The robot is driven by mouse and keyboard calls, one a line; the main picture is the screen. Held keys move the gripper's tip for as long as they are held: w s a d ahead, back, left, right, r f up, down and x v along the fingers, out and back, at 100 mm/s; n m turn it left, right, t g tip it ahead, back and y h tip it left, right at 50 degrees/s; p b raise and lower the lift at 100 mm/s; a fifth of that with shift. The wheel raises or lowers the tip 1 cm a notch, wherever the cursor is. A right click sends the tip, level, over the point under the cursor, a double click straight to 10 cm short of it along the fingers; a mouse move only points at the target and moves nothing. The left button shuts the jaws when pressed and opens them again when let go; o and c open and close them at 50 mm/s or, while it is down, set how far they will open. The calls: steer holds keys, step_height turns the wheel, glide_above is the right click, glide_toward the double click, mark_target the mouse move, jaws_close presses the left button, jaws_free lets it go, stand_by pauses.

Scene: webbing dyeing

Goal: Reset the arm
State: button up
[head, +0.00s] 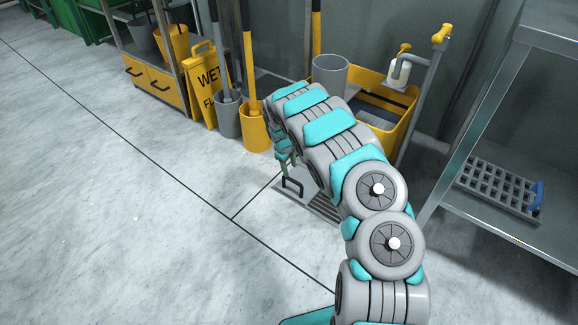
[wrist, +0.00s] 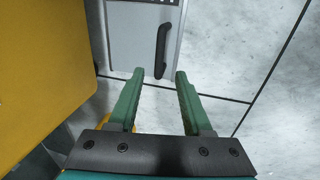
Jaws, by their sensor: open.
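My arm reaches from the lower right of the head view over the floor, with my gripper (head: 287,160) pointing down near the yellow mop cart. In the wrist view my gripper (wrist: 159,74) has its two green fingers apart, with nothing between them. A black handle (wrist: 162,50) on a light grey panel (wrist: 130,42) shows just beyond the fingertips. The handle (head: 292,187) also shows in the head view, just below my gripper, beside a floor grate (head: 325,207). I cannot tell the exact gap between fingers and handle.
A yellow mop cart (head: 402,125) stands behind my arm. A yellow wet-floor sign (head: 206,82), a grey bucket (head: 227,117) and a yellow bucket (head: 256,136) stand left of it. A metal shelf (head: 500,222) is at the right. Floor at left is clear.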

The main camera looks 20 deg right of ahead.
steer(key=s+d+r+m+g+p, duration=0.1)
steer(key=s+d+r+m, duration=0.1)
steer(key=s+r, duration=0.6)
steer(key=s+d+r+m+h+p, duration=0.15)
steer(key=s+r, duration=0.35)
steer(key=r, duration=0.6)
steer(key=s+d+r+m+g+y+p, duration=0.1)
steer(key=s+r+m+p, duration=0.1)
steer(key=s+r, duration=0.6)
steer(key=s+a+r+p, duration=0.1)
steer(key=s+a+r, duration=0.2)
steer(key=s, duration=0.7)
steer(key=s+a+r+m+y+p, duration=0.1)
steer(key=s+a+r, duration=0.3)
steer(key=s, duration=0.7)
steer(key=s+a+r+m+g+y+p, duration=0.1)
steer(key=s+a+r+p, duration=0.1)
steer(key=s+r, duration=0.4)
steer(key=s+a, duration=0.1)
steer(key=s, duration=0.3)
steer(key=shift+s+a+r, duration=0.2)
steer(key=shift+s+r, duration=0.05)
steer(key=shift+d, duration=0.15)
